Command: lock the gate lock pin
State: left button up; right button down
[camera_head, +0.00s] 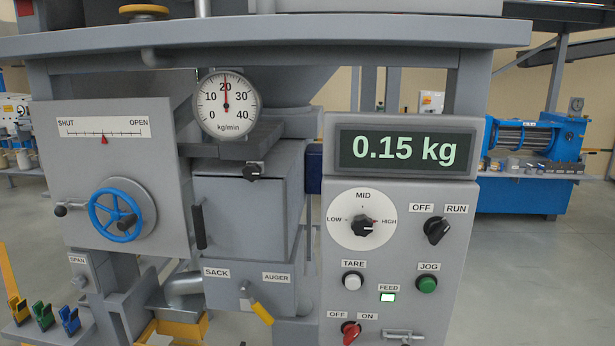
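The gate panel (165,165) is at left, with a SHUT–OPEN scale (104,128) whose red pointer (104,140) stands about midway. Another black knob (254,171) is on the grey housing under the dial. Neither of my grippers shows.
The dial (226,105) reads about 20 kg/min. The control panel (397,270) at right shows 0.15 kg, with switches and a lit FEED lamp (388,297). A SACK/AUGER lever (257,304) sticks out at bottom middle. Coloured clips (43,315) are at lower left.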

aim_at(60, 210)
jog(key=u, duration=1.3)
